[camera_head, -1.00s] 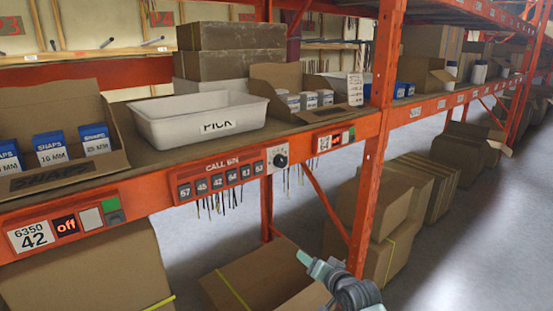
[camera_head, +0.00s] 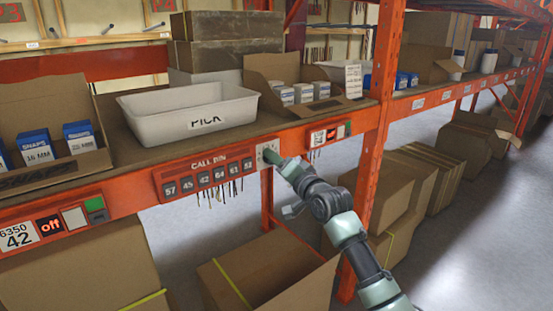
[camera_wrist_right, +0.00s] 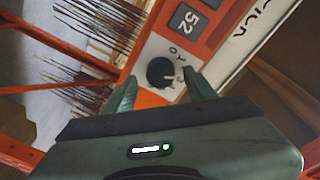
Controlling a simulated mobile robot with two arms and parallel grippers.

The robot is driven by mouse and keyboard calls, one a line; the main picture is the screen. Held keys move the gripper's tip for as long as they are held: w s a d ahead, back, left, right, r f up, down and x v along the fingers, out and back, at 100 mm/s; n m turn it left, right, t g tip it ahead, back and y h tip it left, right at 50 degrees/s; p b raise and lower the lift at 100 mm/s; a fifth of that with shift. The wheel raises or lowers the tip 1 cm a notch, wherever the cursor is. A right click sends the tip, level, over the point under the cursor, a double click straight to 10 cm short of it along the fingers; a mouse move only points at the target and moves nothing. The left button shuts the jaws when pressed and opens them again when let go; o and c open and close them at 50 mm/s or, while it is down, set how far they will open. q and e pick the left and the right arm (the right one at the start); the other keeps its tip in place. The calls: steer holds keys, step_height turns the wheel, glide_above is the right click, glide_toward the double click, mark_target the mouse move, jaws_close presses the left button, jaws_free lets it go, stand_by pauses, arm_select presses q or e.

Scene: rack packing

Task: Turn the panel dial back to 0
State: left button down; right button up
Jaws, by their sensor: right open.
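The panel dial (camera_wrist_right: 160,72) is a round black knob on a white plate in my right wrist view. A light mark on it points toward the picture's right, and I cannot tell which number it is on. In the head view its white plate (camera_head: 268,148) sits on the orange beam, with the knob mostly hidden behind my gripper. My right gripper (camera_wrist_right: 161,88) is open, its two green fingers on either side of the dial. I cannot tell whether they touch it. It also shows in the head view (camera_head: 273,160). My left gripper is not in view.
The call bin panel (camera_head: 207,174) with numbered buttons is just left of the dial. A smaller label panel (camera_head: 328,135) is to its right. Wires hang under the beam. A white pick bin (camera_head: 190,115) stands on the shelf above. An orange upright (camera_head: 378,130) stands at the right.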

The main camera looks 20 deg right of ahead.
steer(key=shift+w+a, duration=0.15)
steer(key=shift+w, duration=0.05)
jaws_close()
steer(key=shift+n, duration=0.3)
steer(key=shift+f+n+t+y+b, duration=0.2)
steer(key=shift+n+b, duration=0.75)
steer(key=shift+n, duration=2)
steer(key=shift+r+n+t+y+b, duration=0.15)
steer(key=shift+n+y+b, duration=0.55)
steer(key=shift+n, duration=2.25)
